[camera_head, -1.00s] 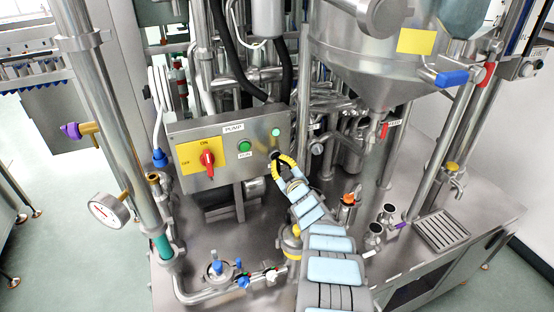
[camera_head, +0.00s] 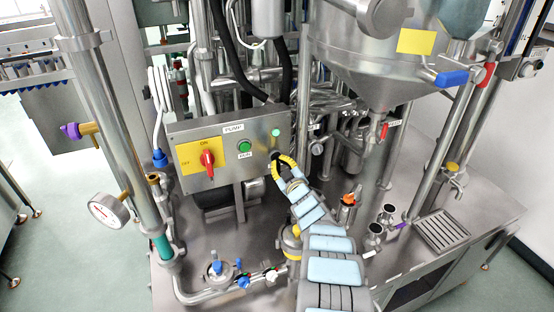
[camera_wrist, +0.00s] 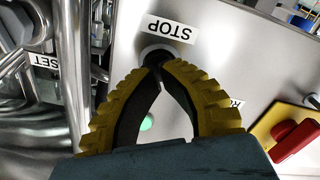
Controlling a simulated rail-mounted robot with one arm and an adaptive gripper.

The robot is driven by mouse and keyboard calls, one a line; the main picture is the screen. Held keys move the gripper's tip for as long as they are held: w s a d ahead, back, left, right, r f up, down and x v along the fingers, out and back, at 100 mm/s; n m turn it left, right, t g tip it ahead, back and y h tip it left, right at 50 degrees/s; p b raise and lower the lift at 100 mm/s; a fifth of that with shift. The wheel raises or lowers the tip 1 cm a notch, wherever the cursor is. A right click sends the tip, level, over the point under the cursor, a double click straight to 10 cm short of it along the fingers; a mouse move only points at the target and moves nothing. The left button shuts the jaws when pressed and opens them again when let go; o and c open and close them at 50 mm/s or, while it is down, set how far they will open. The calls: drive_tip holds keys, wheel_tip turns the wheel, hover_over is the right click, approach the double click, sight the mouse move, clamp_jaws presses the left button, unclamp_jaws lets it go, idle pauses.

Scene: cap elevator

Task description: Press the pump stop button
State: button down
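The pump control box (camera_head: 220,128) is a grey metal panel labelled PUMP. In the wrist view the panel (camera_wrist: 215,50) carries an upside-down STOP label (camera_wrist: 172,28) beside a dark round stop button (camera_wrist: 152,51). My gripper (camera_wrist: 156,70) has yellow ribbed fingers whose tips meet, with nothing seen between them. The tips overlap the edge of the stop button in the picture; I cannot tell whether they touch it. In the head view my gripper (camera_head: 276,157) is at the panel's lower right and hides the stop button.
A red rotary switch (camera_head: 207,159) on a yellow plate and a green run button (camera_head: 244,147) sit left of my gripper. A green lamp (camera_head: 276,132) is above it.

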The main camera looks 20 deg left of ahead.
drive_tip(key=shift+b+x, duration=0.9)
drive_tip(key=shift+b, duration=1.45)
idle(1.1)
drive_tip(key=shift+s+d+r+p, duration=0.1)
drive_tip(key=shift+s+d+p, duration=0.1)
drive_tip(key=shift+p, duration=0.35)
drive_tip(key=shift+s+d+p, duration=0.1)
drive_tip(key=shift+d+p, duration=0.05)
drive_tip(key=shift+p, duration=0.3)
drive_tip(key=shift+p+v, duration=1.1)
drive_tip(key=shift+p, duration=1)
drive_tip(key=shift+p+v, duration=1.25)
drive_tip(key=shift+p, duration=0.35)
